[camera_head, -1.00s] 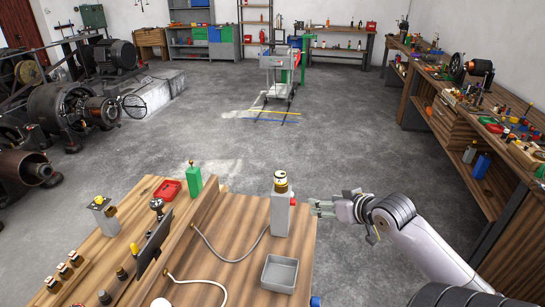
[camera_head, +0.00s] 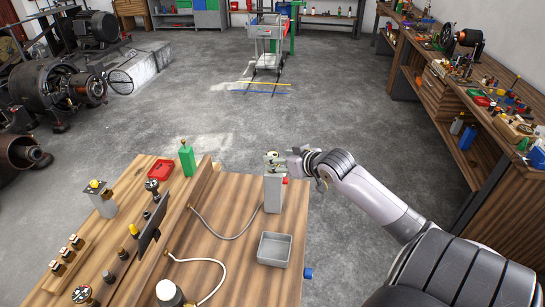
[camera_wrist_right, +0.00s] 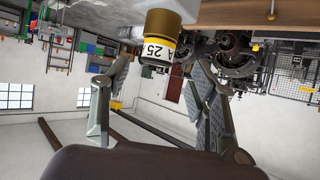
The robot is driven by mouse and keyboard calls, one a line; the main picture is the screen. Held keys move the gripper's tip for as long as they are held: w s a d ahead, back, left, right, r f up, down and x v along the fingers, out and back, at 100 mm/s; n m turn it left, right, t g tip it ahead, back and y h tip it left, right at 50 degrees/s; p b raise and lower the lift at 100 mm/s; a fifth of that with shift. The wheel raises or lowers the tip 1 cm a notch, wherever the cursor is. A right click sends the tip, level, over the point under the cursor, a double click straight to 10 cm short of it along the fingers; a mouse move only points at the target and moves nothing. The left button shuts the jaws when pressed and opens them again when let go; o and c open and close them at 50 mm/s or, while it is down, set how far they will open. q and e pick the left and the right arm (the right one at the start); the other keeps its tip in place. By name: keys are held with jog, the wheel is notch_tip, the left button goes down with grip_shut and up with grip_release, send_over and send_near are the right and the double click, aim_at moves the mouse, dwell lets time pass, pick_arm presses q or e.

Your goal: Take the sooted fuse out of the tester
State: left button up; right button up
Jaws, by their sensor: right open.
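The grey tester (camera_head: 273,195) stands upright near the bench's far right edge, with a red part on its right side. The fuse on it shows in the right wrist view (camera_wrist_right: 162,40), where the picture is upside down: a tan and dark cylinder with a yellow band marked 25 A. Its far end meets the tester at the picture's top. My left gripper is out of view.
An empty grey tray (camera_head: 275,249) sits in front of the tester. A green bottle-like thing (camera_head: 187,158) and a red tray (camera_head: 160,170) stand farther left.

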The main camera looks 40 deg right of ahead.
aim_at(273, 155)
jog(key=shift+w+d+p, duration=0.15)
jog(key=shift+w+p, duration=0.3)
jog(key=shift+w, duration=0.05)
jog(key=p+x, duration=0.1)
jog(key=x, duration=0.3)
jog(key=shift+w+d+p, duration=0.1)
jog(key=shift+d+p, duration=0.05)
jog(key=shift+p, duration=0.25)
jog(key=shift+w+f, duration=0.15)
jog(key=shift+c, duration=0.4)
jog(key=shift+c, duration=0.6)
jog(key=c, duration=1.1)
